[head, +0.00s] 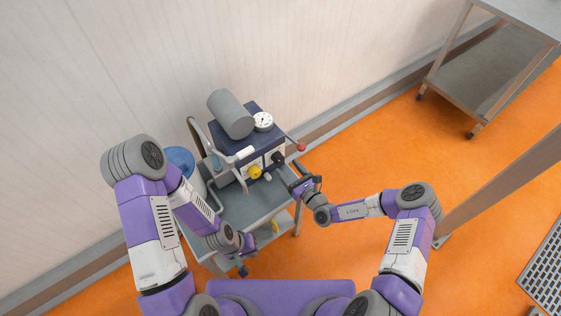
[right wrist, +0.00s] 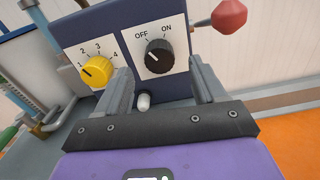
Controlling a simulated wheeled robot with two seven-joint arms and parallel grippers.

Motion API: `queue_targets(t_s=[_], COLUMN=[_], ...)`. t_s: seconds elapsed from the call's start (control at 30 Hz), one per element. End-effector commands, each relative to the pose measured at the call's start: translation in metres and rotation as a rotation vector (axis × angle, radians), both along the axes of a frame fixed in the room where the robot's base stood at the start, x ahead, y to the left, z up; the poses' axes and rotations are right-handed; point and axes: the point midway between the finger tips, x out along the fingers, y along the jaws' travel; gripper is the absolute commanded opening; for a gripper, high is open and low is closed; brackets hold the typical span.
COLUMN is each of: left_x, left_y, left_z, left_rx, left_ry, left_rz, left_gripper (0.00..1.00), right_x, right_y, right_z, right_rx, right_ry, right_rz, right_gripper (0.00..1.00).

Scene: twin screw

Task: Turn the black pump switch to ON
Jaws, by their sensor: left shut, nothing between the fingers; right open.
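The black pump switch (right wrist: 159,56) is a round knob on a white plate marked OFF and ON, on the front of the dark blue pump box (head: 240,135). Its white mark appears to point up-left, on the OFF side. It also shows in the head view (head: 278,157). My right gripper (right wrist: 159,68) is open, with its fingers spread to the left and right of the switch; I cannot tell whether they touch it. In the head view my right gripper (head: 304,184) is at the cart's right side. My left gripper (head: 242,269) is shut and empty, low by the cart's front.
A yellow knob (right wrist: 96,71) numbered 1 to 4 is left of the switch. A red ball handle (right wrist: 229,16) sticks out right of the box. A white-tipped part (right wrist: 143,101) is below the switch.

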Motion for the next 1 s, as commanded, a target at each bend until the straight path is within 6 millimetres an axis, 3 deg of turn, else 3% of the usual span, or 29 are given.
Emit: queue_targets(t_s=[0.3,0.7,1.0], left_x=[0.0,0.0,0.0], left_y=[0.0,0.0,0.0], left_z=[-0.018,-0.019,-0.019], left_rx=[0.0,0.0,0.0], left_ry=[0.0,0.0,0.0], left_rz=[0.0,0.0,0.0], left_gripper=[0.0,0.0,0.0], right_x=[0.037,0.043,0.043], right_y=[0.028,0.033,0.033], right_z=[-0.002,0.0,0.0], right_rx=[-0.001,-0.001,-0.001], right_ry=[0.0,0.001,0.001], right_rz=[0.005,0.006,0.006], right_gripper=[0.69,0.68,0.22])
